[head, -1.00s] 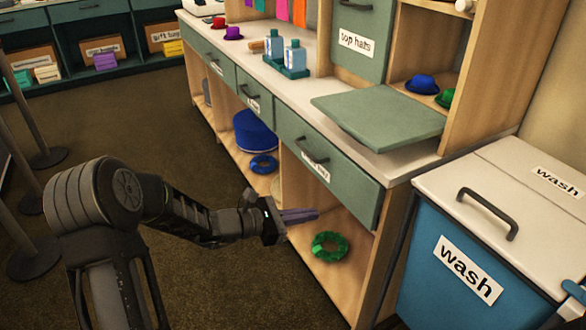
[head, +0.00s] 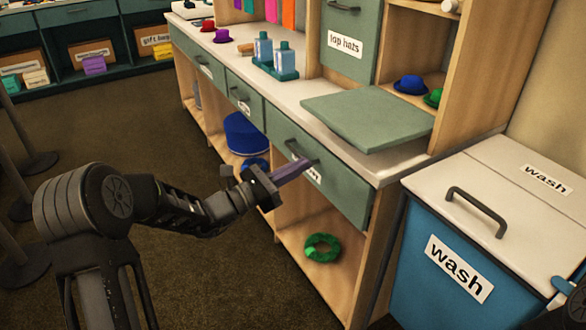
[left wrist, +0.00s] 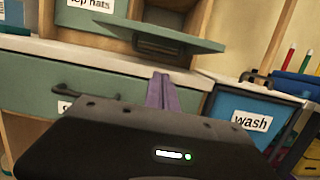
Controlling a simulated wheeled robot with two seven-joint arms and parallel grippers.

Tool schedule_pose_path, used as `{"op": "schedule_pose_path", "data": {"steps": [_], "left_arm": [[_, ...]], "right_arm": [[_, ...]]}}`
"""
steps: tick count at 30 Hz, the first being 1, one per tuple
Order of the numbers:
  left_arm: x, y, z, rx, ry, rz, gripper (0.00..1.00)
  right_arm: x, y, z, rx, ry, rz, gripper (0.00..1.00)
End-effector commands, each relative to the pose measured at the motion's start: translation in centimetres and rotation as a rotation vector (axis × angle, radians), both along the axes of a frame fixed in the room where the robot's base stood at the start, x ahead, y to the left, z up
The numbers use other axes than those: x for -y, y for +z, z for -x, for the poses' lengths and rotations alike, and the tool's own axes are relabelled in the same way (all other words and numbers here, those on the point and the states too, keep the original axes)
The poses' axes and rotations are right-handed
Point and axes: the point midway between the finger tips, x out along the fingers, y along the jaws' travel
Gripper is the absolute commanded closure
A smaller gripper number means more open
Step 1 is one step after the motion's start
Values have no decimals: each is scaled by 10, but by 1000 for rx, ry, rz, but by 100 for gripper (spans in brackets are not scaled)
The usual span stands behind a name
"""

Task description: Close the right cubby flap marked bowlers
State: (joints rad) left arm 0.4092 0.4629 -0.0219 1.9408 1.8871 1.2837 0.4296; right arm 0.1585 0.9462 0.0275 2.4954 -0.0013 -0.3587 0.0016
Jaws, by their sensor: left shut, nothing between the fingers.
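The right cubby flap (head: 367,115) is a flat green panel, hanging open and roughly level over the counter, below the cubby with blue and green hats. Its bowlers marking does not show. It also appears in the left wrist view (left wrist: 160,37), seen nearly edge-on. My left gripper (head: 308,162) has purple fingers, shut and empty. It is below and left of the flap, in front of the green drawer by its handle; I cannot tell whether it touches the drawer. Its fingers show in the left wrist view (left wrist: 160,90). My right gripper is not in view.
The neighbouring top hats flap (head: 345,40) stands upright and closed. A blue hat (head: 410,85) sits in the open cubby. Bottles on a teal tray (head: 272,70) stand left on the counter. A wash bin (head: 460,260) stands at the right.

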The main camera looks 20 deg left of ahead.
Motion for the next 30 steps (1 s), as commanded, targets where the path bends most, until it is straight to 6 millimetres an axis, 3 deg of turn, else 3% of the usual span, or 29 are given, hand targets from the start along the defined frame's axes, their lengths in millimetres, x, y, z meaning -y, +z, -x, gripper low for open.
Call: {"op": "schedule_pose_path", "data": {"steps": [10, 12, 18, 30], "left_arm": [[46, 13, -53, 1, -3, 1, 100], [43, 30, -51, 4, 0, -1, 100], [43, 50, -51, 1, 0, 0, 100], [43, 54, -51, -1, 0, 1, 100]], "right_arm": [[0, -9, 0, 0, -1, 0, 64], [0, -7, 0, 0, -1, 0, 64], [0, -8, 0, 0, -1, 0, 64], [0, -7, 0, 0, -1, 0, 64]]}}
